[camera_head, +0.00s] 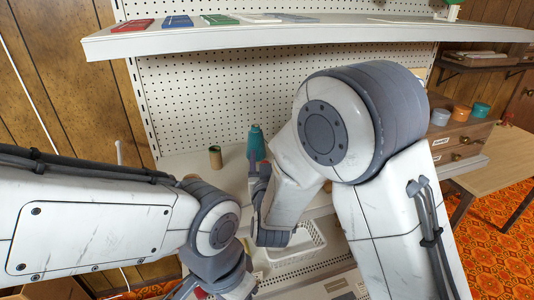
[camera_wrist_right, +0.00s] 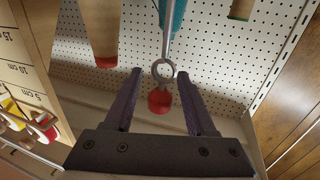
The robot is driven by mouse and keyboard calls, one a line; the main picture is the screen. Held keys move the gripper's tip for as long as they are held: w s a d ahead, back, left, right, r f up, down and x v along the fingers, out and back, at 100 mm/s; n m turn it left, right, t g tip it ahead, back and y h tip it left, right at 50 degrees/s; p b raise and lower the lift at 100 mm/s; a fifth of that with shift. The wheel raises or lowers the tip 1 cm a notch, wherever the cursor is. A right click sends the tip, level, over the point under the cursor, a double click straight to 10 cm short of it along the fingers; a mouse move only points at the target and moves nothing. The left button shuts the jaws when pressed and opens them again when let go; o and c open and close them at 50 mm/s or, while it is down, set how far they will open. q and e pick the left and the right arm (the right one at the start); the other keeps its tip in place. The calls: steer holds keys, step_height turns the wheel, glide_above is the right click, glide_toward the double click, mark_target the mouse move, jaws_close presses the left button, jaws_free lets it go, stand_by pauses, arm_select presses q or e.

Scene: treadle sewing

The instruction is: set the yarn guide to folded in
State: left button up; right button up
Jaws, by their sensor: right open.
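In the right wrist view a metal rod with a round eyelet (camera_wrist_right: 163,71), which looks like the yarn guide, comes down from the top. A red piece (camera_wrist_right: 160,101) sits just below the eyelet. My right gripper (camera_wrist_right: 159,73) is open, with one dark finger on each side of the eyelet and a gap to both. In the head view my right gripper (camera_head: 259,168) is in front of a teal cone (camera_head: 255,142), and the guide cannot be made out there. My left gripper (camera_head: 192,289) is at the bottom edge, partly cut off; its jaws are unclear.
A white shelf (camera_head: 300,37) with coloured flat items spans the top of the pegboard. A brown spool (camera_head: 215,157) stands left of the teal cone. A white basket (camera_head: 300,246) lies below my right wrist. A ruler board (camera_wrist_right: 25,75) is at the left in the wrist view.

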steer(key=shift+w, duration=0.1)
jaws_close()
stand_by(1.3)
